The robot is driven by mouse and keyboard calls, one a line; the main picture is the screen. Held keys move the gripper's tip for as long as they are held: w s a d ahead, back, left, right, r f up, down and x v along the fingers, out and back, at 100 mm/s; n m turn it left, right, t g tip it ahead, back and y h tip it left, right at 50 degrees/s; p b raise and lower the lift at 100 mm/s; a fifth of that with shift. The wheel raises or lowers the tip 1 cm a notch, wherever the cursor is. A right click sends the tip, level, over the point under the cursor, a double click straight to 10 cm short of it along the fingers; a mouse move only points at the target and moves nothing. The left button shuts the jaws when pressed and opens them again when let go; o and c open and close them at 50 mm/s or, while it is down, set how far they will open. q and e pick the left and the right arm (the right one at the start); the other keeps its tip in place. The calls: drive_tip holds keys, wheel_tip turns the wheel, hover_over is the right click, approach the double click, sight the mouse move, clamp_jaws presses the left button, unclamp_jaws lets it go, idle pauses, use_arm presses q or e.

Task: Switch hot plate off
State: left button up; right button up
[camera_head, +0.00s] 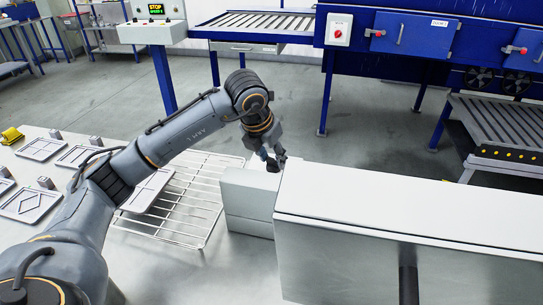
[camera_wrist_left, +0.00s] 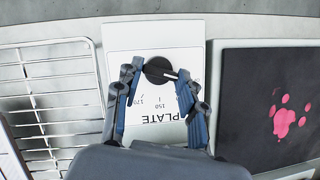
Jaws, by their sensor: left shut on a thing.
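The hot plate's white control box (camera_head: 248,202) stands beside the large white housing in the head view. In the left wrist view its white panel (camera_wrist_left: 148,36) carries a dial with 150 and 170 marks and the word PLATE. The round black knob (camera_wrist_left: 157,69) sits between the fingers of my left gripper (camera_wrist_left: 157,76), with a pale pointer mark towards the right. My left gripper (camera_head: 273,160) reaches down over the box top, shut on the knob. The black plate surface (camera_wrist_left: 243,112) with pink spots lies to the right. My right gripper is not in view.
A wire rack (camera_head: 190,195) lies left of the control box. A large white housing (camera_head: 400,205) stands close on the right. Metal moulds (camera_head: 40,149) lie on the bench at left. Blue machinery (camera_head: 395,40) stands behind across the floor.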

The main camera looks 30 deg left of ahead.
use_arm(q)
drive_tip(key=o, duration=1.2)
drive_tip(key=shift+r, duration=0.1)
drive_tip(key=v, duration=1.1)
drive_tip(key=shift+s+r, duration=0.15)
drive_tip(key=shift+r, duration=0.25)
drive_tip(key=shift+f, duration=0.1)
